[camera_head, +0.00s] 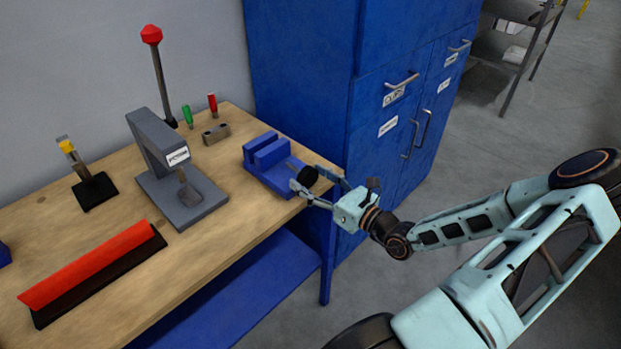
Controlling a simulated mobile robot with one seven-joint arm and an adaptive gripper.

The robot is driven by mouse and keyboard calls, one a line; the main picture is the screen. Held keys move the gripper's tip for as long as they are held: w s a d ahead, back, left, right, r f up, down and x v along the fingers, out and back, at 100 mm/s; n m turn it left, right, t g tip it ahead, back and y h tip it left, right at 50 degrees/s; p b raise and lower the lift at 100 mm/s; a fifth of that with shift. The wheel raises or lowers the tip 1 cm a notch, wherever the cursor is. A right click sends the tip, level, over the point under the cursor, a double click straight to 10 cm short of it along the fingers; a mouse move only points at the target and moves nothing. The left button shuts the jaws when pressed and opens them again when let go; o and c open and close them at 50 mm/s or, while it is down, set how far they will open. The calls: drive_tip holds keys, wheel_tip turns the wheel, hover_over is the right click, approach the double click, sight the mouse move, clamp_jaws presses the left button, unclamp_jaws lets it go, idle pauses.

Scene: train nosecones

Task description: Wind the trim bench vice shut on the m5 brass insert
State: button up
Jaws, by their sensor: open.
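The blue bench vice (262,155) sits at the right end of the wooden bench, with a gap showing between its blue jaw blocks. A round black knob (307,177) shows at its right side, by the bench edge. My gripper (310,178) is open, with one finger on each side of the knob. I cannot tell whether the fingers touch it. I cannot make out a brass insert in the vice; it may be hidden or too small to see.
A grey press (165,155) with a red-topped lever (152,36) stands left of the vice. A small grey-brown block (216,134) lies behind, near green and red-handled tools. A red and black bar (95,265) lies in front. A blue cabinet (300,75) stands close behind my gripper.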

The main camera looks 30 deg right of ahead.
drive_tip(key=c, duration=1.2)
drive_tip(key=shift+o, duration=0.2)
drive_tip(key=m+p, duration=0.1)
drive_tip(key=p, duration=0.2)
drive_tip(key=shift+a+r+m, duration=0.1)
drive_tip(key=shift+r+m, duration=0.2)
drive_tip(key=shift+m, duration=0.1)
drive_tip(key=shift+f+m+p, duration=0.1)
drive_tip(key=shift+m+p, duration=0.6)
drive_tip(key=shift+m, duration=0.2)
drive_tip(key=shift+f+m, duration=0.2)
drive_tip(key=shift+m, duration=0.3)
drive_tip(key=o, duration=1.2)
drive_tip(key=shift+c, duration=0.2)
